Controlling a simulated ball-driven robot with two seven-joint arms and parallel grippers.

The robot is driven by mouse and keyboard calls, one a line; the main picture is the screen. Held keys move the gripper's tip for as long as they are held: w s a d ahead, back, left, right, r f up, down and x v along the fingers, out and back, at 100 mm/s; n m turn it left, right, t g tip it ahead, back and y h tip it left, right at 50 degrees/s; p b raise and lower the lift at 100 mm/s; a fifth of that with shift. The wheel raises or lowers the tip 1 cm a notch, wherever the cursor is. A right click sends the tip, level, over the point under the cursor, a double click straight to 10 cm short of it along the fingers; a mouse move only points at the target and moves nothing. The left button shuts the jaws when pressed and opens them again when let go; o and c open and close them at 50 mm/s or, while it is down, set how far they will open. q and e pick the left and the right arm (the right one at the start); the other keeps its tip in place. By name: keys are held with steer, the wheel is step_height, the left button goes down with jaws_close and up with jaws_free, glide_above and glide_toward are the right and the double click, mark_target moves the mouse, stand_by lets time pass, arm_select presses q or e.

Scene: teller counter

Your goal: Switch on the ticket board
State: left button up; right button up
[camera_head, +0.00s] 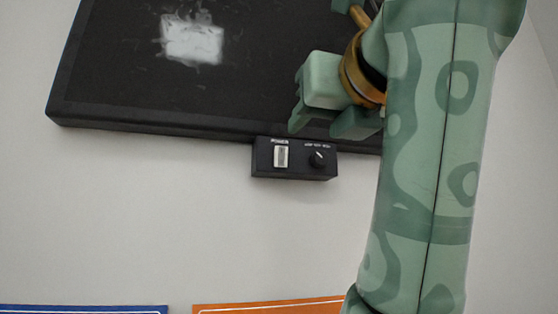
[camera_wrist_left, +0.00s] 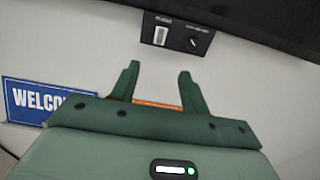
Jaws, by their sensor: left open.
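The ticket board (camera_head: 230,95) is a large dark panel on the wall, with a blurred whitish patch on its face. A small black control box (camera_head: 262,160) hangs under its lower edge. The box carries a pale rocker switch (camera_head: 281,156) labelled POWER and a round black knob (camera_head: 318,159) to its right. The left wrist view also shows the switch (camera_wrist_left: 160,36) and the knob (camera_wrist_left: 193,44). My left gripper (camera_head: 325,124) is open and empty, overlapping the board's lower edge above the box in the head view. In the wrist view its fingertips (camera_wrist_left: 158,72) appear below the box, apart from it. My right gripper is out of view.
A blue sign (camera_wrist_left: 35,100) reading WELCOME is on the wall at left in the wrist view. Blue (camera_head: 80,309) and orange (camera_head: 265,306) panels show at the bottom of the head view. The wall (camera_head: 180,230) below the box is bare.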

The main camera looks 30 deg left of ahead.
mark_target(282, 158)
arm_select(q)
steer(key=p+x, duration=0.6)
steer(key=x, duration=0.8)
steer(key=shift+w+a+r, duration=0.15)
steer(key=shift+a+r, duration=0.05)
steer(key=shift+w+a+f, duration=0.1)
steer(key=shift+w+a, duration=0.1)
steer(key=shift+w, duration=0.1)
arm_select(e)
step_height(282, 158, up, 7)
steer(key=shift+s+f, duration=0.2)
